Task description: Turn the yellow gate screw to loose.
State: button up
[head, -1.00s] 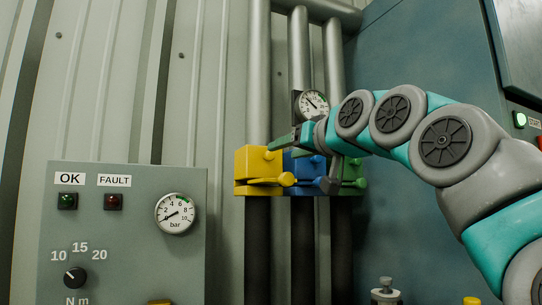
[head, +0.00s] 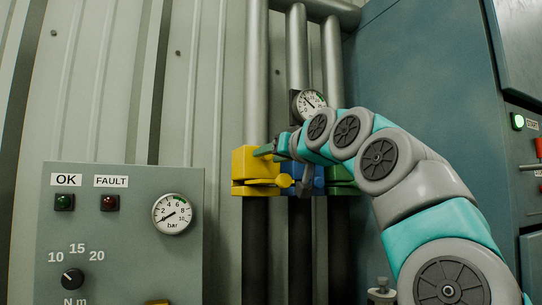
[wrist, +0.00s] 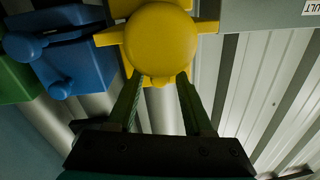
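The yellow gate block (head: 250,162) sits at the foot of the left pipe, with its round-ended yellow screw (head: 285,181) at its lower right. In the wrist view the yellow round knob (wrist: 160,40) is large and close, with short yellow arms to its sides. My gripper (wrist: 158,82) is open, its two green fingers apart and their tips at the knob's near edge. I cannot tell whether they touch it. In the head view my gripper (head: 268,151) is in front of the yellow block's upper right, partly hidden by my wrist.
A blue gate block (wrist: 60,55) and a green gate block (head: 340,174) stand right beside the yellow one in the head view. A round gauge (head: 309,102) is just above. A grey panel (head: 125,245) with lamps and a dial stands at the left.

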grip_shut()
jog(key=shift+n, duration=0.3)
dwell(0.3)
jog(key=n+p, duration=0.1)
jog(key=n, duration=0.1)
jog(key=shift+r+n, duration=0.1)
jog(key=shift+n, duration=0.2)
jog(key=n, duration=0.5)
jog(key=shift+h, duration=0.3)
jog(key=n, duration=0.4)
jog(key=shift+n+h, duration=0.3)
jog(key=n, duration=0.4)
jog(key=shift+a, duration=0.1)
jog(key=shift+n, duration=0.4)
